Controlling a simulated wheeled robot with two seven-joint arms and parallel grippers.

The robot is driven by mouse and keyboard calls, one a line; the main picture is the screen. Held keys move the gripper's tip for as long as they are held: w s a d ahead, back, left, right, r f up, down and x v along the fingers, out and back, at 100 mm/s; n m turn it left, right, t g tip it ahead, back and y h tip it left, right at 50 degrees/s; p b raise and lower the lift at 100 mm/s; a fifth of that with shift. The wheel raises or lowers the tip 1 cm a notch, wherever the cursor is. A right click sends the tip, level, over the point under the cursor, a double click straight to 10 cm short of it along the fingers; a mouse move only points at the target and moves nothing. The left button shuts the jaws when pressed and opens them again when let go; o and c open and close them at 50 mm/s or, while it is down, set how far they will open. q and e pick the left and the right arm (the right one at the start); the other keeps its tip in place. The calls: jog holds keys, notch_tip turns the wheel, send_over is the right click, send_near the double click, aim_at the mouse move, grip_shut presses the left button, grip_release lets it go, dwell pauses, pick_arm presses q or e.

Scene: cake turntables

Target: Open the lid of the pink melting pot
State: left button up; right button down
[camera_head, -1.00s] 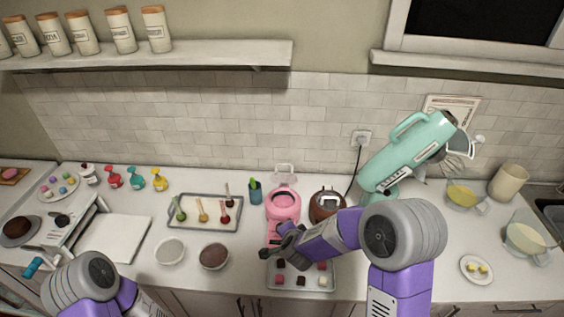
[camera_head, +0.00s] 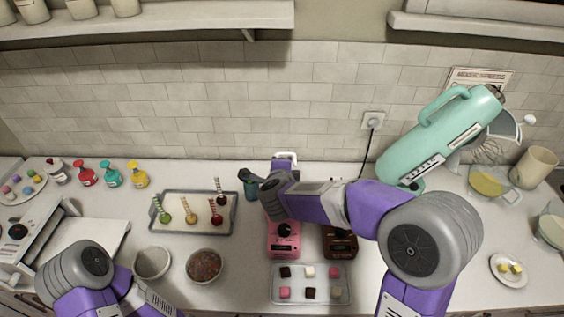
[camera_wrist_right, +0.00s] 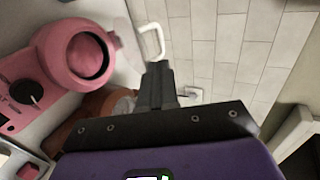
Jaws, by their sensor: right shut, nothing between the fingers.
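The pink melting pot (camera_head: 283,243) stands behind the sweets tray, with its bowl mostly hidden by my right wrist in the head view. The right wrist view shows the pot (camera_wrist_right: 50,62) at the left, its round bowl uncovered. A pale lid with a white loop handle (camera_wrist_right: 151,40) appears raised at the pot's back; its top (camera_head: 285,156) also shows in the head view. My right gripper (camera_head: 250,177) is shut and empty above the pot's back left. In the wrist view its fingers (camera_wrist_right: 158,72) are just below the loop; contact is unclear. My left gripper is out of view.
A brown melting pot (camera_head: 341,243) stands close at the right, partly under my right arm. The sweets tray (camera_head: 311,299) lies in front. The teal mixer (camera_head: 440,135) stands further right.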

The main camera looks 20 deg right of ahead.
jog(key=x, duration=1)
jog(key=shift+s+d, duration=0.1)
